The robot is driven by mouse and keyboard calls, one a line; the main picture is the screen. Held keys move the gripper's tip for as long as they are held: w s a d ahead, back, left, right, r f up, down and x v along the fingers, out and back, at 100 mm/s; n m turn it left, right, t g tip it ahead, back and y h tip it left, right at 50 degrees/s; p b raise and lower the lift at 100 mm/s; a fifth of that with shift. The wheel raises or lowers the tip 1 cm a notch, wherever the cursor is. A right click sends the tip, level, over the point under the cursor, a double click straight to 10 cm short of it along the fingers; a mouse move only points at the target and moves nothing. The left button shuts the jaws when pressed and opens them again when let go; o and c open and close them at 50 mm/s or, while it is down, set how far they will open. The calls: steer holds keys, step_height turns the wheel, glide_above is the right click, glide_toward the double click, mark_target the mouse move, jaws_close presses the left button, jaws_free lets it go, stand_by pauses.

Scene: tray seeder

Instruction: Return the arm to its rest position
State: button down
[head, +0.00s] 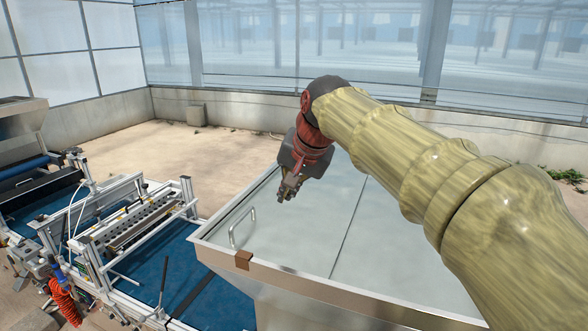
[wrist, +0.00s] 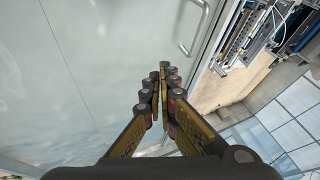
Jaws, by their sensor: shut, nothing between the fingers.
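My arm reaches in from the right of the head view, in a yellowish sleeve, with the wrist bent downward. My gripper (head: 287,192) hangs over the pale lid of a metal hopper (head: 320,283), to the right of the lid's handle. In the wrist view my gripper (wrist: 163,75) has its two dark fingers together, with nothing between them. The lid (wrist: 90,70) lies beyond the fingers, and the metal handle (wrist: 193,30) is just past their tips to the right. I cannot tell the exact height above the lid.
The lid handle (head: 242,228) stands up near the hopper's left edge. Left of the hopper is the seeder frame (head: 135,228) over a blue belt (head: 150,270). Bare floor (head: 215,155) lies behind, before a low wall.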

steer(key=s+d+f+n+h, duration=0.1)
steer(key=s+d+f, duration=0.4)
steer(key=s+d, duration=0.6)
steer(key=s+d+f+n+h, duration=0.1)
steer(key=s+d+f, duration=0.4)
steer(key=s+d, duration=0.55)
steer(key=s+d+f+h, duration=0.1)
steer(key=s+d+f, duration=0.3)
steer(key=s+f, duration=0.6)
step_height(320, 180, down, 25)
steer(key=b, duration=2.5)
steer(key=shift+r, duration=0.1)
